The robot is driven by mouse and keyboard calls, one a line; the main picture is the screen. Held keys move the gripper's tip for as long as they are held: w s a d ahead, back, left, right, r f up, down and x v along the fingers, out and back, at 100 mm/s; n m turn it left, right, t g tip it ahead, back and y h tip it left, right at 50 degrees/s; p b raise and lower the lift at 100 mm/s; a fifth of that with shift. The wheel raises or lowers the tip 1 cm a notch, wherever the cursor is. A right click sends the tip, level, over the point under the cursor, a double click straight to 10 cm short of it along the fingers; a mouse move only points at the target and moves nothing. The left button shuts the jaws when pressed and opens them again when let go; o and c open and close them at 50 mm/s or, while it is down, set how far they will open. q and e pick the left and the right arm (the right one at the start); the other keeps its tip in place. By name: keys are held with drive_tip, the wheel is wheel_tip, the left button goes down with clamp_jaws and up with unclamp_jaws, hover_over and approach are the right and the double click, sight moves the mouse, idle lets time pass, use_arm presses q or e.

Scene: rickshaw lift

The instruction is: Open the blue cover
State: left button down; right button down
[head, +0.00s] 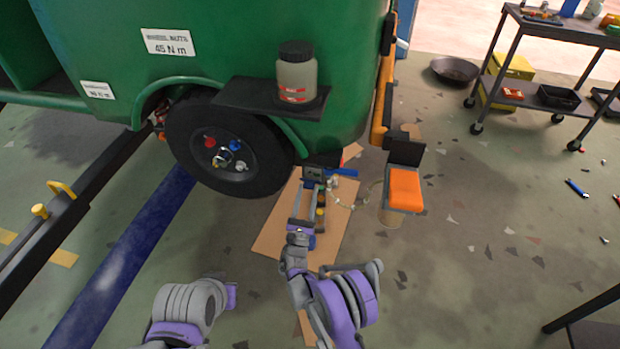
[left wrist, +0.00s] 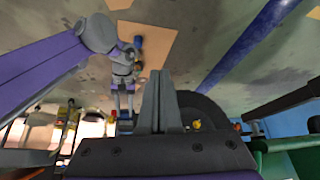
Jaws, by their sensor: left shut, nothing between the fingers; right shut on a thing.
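A small blue part (head: 344,172), perhaps the cover, shows beside a grey jack-like device (head: 313,173) under the green rickshaw's edge. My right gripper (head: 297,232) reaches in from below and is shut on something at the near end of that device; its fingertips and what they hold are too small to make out. Another blue piece (head: 312,242) shows just beside it. My left gripper's fingers are pressed together and empty in the left wrist view (left wrist: 160,95), apart from the device. In the head view, my left arm is low, left of the right arm.
The green rickshaw (head: 235,55) has a black wheel (head: 228,145) and a shelf with a jar (head: 297,75). A cardboard sheet (head: 275,225) lies under the device. An orange-topped stool (head: 405,190) stands at right, with a tool cart (head: 565,35) beyond. Floor between them is largely free.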

use_arm(q)
drive_tip(key=w+d+r+m+t+h, duration=0.1)
drive_tip(key=w+d, duration=0.5)
drive_tip(key=w, duration=0.3)
drive_tip(key=w+d+m+t+h, duration=0.1)
drive_tip(key=w+d+t, duration=0.1)
drive_tip(key=w+d, duration=0.55)
drive_tip(key=w+d+r+m+t+h, duration=0.1)
drive_tip(key=w+d, duration=0.3)
drive_tip(key=w, duration=0.7)
drive_tip(key=x, duration=0.9)
drive_tip(key=shift+w+f, duration=0.1)
drive_tip(key=shift+w, duration=0.05)
